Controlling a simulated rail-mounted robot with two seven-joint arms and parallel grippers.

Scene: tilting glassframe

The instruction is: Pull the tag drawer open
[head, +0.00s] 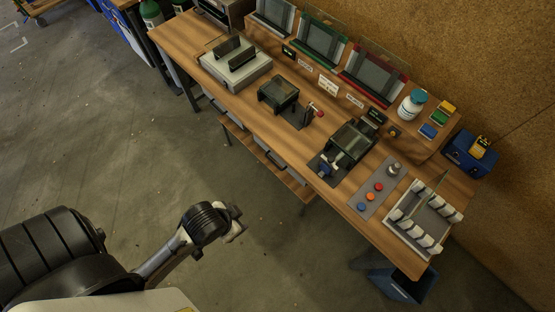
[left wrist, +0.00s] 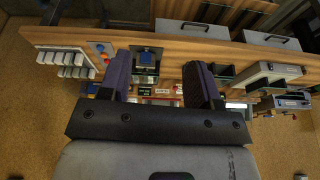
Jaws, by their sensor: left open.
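Light drawers with dark handles sit under the front edge of the wooden workbench (head: 262,122). In the left wrist view one drawer (left wrist: 190,31) is near the top middle and another drawer (left wrist: 265,41) is to its right; both look shut. I cannot tell which is the tag drawer, as no drawer label is readable. My left gripper (head: 237,224) is over the floor in front of the bench, well apart from the drawers. In the left wrist view its two dark fingers (left wrist: 158,82) are spread with nothing between them. My right gripper is not in view.
On the bench stand a grey box device (head: 240,76), dark fixtures (head: 279,93), a pad with coloured buttons (head: 369,198) and a white rack (head: 418,228). A blue bin (head: 398,288) is under the bench's right end. The floor before the bench is clear.

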